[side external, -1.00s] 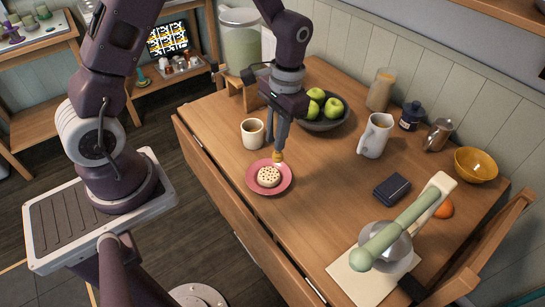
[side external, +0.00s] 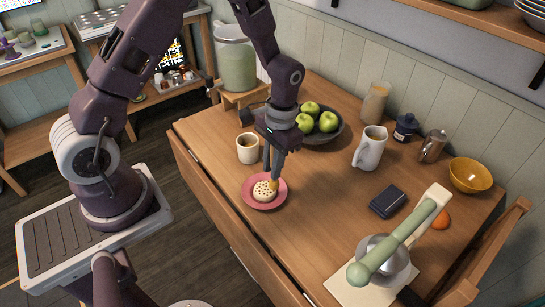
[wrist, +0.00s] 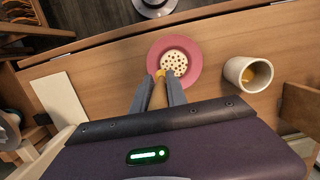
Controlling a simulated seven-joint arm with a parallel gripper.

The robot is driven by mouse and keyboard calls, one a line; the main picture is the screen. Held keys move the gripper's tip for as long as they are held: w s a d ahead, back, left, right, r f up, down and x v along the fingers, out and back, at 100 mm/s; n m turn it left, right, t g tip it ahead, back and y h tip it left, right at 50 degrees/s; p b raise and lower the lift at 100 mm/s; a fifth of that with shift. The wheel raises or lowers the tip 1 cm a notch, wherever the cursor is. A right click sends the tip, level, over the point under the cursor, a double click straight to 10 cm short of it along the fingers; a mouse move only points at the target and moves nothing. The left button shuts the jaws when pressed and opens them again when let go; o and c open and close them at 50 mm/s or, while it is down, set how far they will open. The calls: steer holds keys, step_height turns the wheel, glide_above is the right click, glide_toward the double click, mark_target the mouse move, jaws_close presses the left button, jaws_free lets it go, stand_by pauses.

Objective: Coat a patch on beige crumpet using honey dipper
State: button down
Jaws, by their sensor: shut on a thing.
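The beige crumpet (side external: 263,191), round with dark holes, lies on a pink plate (side external: 250,202). My gripper (side external: 275,168) points down over the plate and is shut on the honey dipper (side external: 274,185). The dipper's yellowish head is at the right edge of the crumpet in the side view. In the wrist view my gripper (wrist: 159,88) holds the wooden dipper (wrist: 158,95) between its fingers, with its head at the crumpet's (wrist: 174,63) lower left edge. I cannot tell whether the head touches the crumpet. No honey coating is clear on the crumpet's top.
A cream mug (side external: 247,150) with amber contents stands just behind the plate. A dark bowl of green apples (side external: 306,122) is behind my gripper. A white pitcher (side external: 370,148), a dark blue box (side external: 387,201) and a green stand mixer (side external: 400,240) are to the right.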

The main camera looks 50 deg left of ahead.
mark_target(272, 150)
steer(key=shift+f, duration=0.45)
steer(key=shift+s+a+f, duration=0.15)
steer(key=shift+a+f, duration=0.45)
steer(key=shift+f, duration=0.1)
steer(key=shift+s+a, duration=0.65)
steer(key=shift+a, duration=1.85)
steer(key=d, duration=0.2)
steer(key=w+d, duration=0.1)
steer(key=d, duration=0.3)
steer(key=shift+w+d+f, duration=0.1)
steer(key=shift+w+f, duration=0.05)
steer(key=shift+w, duration=0.2)
steer(key=shift+s, duration=0.3)
steer(key=shift+s+a, duration=0.75)
steer(key=shift+a, duration=2.3)
steer(key=d, duration=0.2)
steer(key=w+d, duration=0.1)
steer(key=d, duration=0.3)
steer(key=shift+w+d, duration=0.1)
steer(key=shift+w, duration=0.25)
steer(key=shift+r, duration=4.05)
